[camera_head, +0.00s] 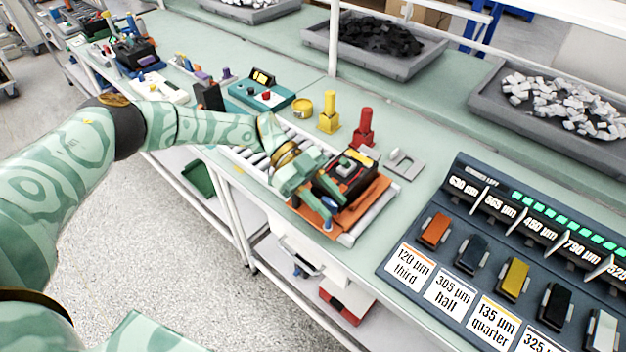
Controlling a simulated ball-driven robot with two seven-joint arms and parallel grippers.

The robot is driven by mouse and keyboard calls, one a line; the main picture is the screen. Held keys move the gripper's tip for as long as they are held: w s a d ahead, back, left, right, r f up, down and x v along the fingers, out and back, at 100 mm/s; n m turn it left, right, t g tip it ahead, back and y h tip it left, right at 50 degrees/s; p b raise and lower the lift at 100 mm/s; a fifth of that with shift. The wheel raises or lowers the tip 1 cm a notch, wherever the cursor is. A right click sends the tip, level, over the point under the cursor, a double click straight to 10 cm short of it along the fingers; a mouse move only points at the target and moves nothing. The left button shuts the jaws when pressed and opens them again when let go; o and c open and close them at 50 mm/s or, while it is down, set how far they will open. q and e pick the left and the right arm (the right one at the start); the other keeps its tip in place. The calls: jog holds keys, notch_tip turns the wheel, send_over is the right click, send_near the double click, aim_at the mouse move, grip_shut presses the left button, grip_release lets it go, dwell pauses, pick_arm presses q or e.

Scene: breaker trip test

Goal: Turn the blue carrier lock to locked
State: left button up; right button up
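A blue knob (329,203), which looks like the carrier lock, shows at the front left of an orange carrier (362,203) on the bench. A black breaker unit (352,172) with a red part sits on the carrier. My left gripper (322,205) reaches in from the left and is down at the blue knob, its fingers close around or beside it. The fingers partly cover the knob, so its turned position and any contact cannot be made out. My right gripper is not in view.
A roller track (252,160) runs beneath my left forearm. Yellow (328,115) and red (364,130) posts stand behind the carrier, with a grey bracket (404,164) to the right. A labelled panel (470,250) with coloured switches fills the right front. Grey bins stand at the back.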

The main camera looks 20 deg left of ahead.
pick_arm(q)
jog(key=b+v, duration=0.4)
jog(key=v, duration=1.1)
jog(key=shift+w+a, duration=0.2)
jog(key=shift+a, duration=0.15)
jog(key=shift+a+r, duration=0.1)
jog(key=shift+r, duration=0.05)
